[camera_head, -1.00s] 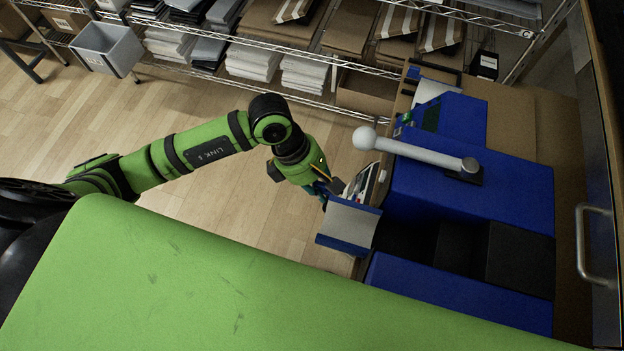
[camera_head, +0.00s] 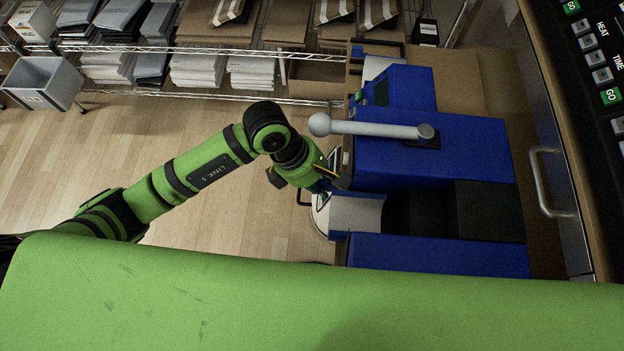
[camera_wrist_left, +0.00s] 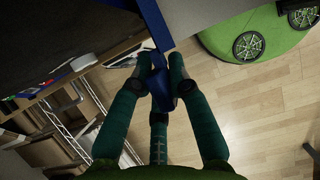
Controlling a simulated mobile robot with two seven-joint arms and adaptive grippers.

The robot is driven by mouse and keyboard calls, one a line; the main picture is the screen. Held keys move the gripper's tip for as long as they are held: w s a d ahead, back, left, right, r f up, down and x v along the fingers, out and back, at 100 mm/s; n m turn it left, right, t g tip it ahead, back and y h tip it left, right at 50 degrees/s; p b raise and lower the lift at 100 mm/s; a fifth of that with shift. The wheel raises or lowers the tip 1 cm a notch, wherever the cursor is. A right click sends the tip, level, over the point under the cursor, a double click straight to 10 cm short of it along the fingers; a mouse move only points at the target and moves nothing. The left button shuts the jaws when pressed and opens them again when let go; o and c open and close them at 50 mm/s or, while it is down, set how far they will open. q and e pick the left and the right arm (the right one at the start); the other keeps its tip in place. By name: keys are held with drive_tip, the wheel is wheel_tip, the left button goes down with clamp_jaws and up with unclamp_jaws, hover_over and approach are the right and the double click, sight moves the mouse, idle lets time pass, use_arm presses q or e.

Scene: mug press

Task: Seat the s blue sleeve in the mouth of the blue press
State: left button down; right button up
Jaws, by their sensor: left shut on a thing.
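The blue sleeve (camera_head: 357,213), a curved piece with a pale grey inner face and blue edges, is at the front of the blue press (camera_head: 435,150) in the head view. Its inner end reaches the dark mouth (camera_head: 415,212); its outer end sticks out to the left. I cannot tell how deep it sits. My left gripper (camera_head: 326,187) is at its outer end. In the left wrist view, the gripper (camera_wrist_left: 160,72) is shut on a blue tab (camera_wrist_left: 161,97) of the sleeve, between its teal fingers. My right gripper is out of view.
The press's lever (camera_head: 365,128) with a white knob extends left above the press. A handled drawer or door (camera_head: 548,180) and a dark button panel (camera_head: 600,60) are at right. Wire shelving (camera_head: 200,55) and a grey bin (camera_head: 42,82) stand behind. The wooden floor on the left is open.

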use_arm(q)
drive_tip(key=shift+d+b, duration=0.3)
drive_tip(key=shift+d, duration=1.15)
drive_tip(key=c, duration=1.1)
unclamp_jaws()
drive_tip(key=shift+d, duration=0.1)
drive_tip(key=o, duration=1.1)
wheel_tip(320, 180, up, 8)
drive_tip(key=p, duration=0.5)
drive_tip(key=shift+p, duration=0.35)
